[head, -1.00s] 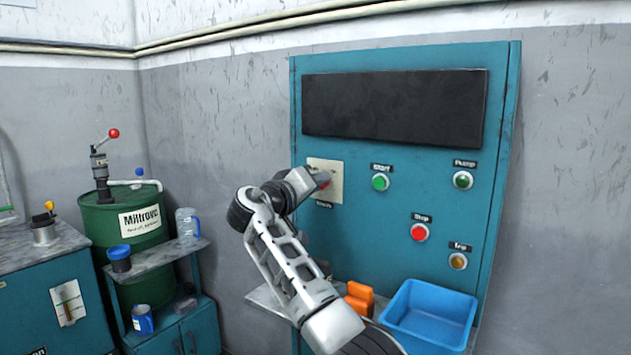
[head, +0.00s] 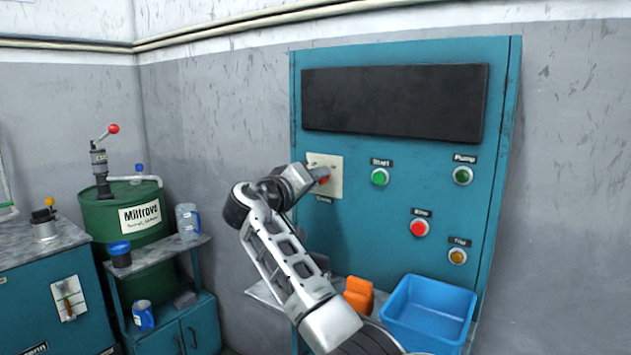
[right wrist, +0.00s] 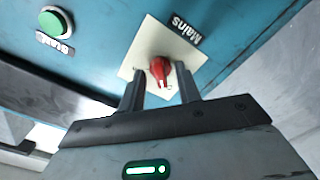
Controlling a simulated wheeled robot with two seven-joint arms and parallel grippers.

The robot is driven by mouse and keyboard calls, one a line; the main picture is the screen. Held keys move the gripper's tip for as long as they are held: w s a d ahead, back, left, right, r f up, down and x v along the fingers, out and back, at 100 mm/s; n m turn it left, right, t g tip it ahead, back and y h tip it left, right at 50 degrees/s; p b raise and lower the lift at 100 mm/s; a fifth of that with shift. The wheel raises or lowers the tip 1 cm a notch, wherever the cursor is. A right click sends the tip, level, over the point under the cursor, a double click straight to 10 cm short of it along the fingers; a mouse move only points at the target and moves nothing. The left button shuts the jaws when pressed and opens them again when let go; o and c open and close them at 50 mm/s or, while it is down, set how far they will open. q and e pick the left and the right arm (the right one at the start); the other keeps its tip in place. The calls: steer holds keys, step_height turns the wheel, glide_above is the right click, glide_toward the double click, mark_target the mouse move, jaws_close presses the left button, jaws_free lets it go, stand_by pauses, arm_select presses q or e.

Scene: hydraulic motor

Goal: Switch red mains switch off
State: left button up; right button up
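In the right wrist view my right gripper (right wrist: 160,92) is open. Its two fingers stand on either side of the knob's lower end, with gaps showing. Whether a fingertip touches the plate I cannot tell. My left gripper is not in view.
The panel (head: 400,260) also has a green Start button (head: 380,177), a red Stop button (head: 419,228), a green Pump button (head: 462,175) and an amber button (head: 457,257). Below are an orange object (head: 358,294) and a blue bin (head: 430,310). A green barrel (head: 115,215) stands left.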

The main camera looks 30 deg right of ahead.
arm_select(q)
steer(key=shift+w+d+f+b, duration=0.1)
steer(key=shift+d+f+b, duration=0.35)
steer(key=shift+b, duration=1.1)
arm_select(e)
steer(key=v, duration=1.5)
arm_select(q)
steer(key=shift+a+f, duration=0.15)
arm_select(e)
steer(key=shift+f, duration=0.15)
